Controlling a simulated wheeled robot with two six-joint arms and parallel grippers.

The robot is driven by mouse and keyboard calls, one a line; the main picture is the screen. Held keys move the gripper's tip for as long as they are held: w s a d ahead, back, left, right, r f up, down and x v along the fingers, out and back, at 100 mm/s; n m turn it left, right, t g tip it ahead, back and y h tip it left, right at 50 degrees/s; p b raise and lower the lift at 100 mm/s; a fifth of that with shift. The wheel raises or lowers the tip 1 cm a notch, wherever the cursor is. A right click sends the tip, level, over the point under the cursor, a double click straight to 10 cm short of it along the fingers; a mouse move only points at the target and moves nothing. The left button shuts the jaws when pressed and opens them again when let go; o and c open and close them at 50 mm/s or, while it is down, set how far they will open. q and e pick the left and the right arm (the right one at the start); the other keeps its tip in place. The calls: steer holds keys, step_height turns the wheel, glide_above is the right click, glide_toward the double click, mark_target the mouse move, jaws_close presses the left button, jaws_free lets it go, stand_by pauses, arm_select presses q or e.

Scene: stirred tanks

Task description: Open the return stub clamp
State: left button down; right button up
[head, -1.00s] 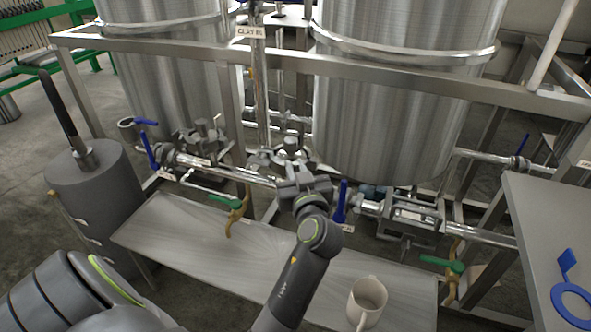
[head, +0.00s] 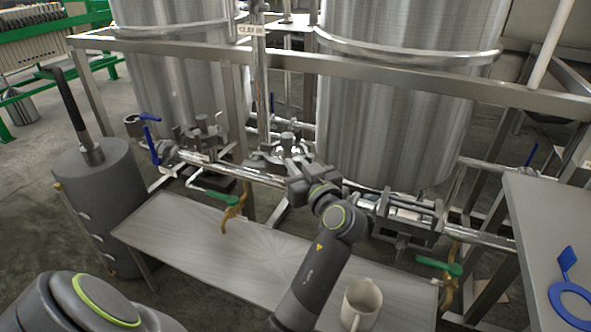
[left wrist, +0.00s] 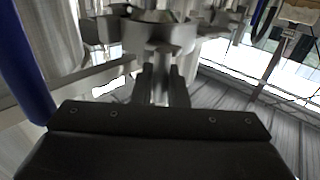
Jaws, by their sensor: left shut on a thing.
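My left gripper (head: 297,172) is at the pipework between the two steel tanks, below the vertical pipe with a small label. In the left wrist view its two fingers (left wrist: 163,78) are close together on a small part of a grey metal clamp (left wrist: 160,38). I take this as the return stub clamp; the clamp's label is not readable. In the head view a clamp (head: 278,152) shows just behind the gripper, partly hidden by it. I cannot tell whether the clamp is open. My right gripper is not in view.
A blue valve handle (left wrist: 25,70) is close on the left in the wrist view. A steel tray (head: 205,240) lies below, with a cream mug (head: 361,303). Green-handled taps (head: 440,266) hang over it. A grey cylinder (head: 105,205) stands left; a grey table (head: 550,220) is at right.

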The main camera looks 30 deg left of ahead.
arm_select(q)
steer(key=shift+r, duration=0.1)
steer(key=c, duration=1.5)
jaws_free()
steer(key=shift+d, duration=0.1)
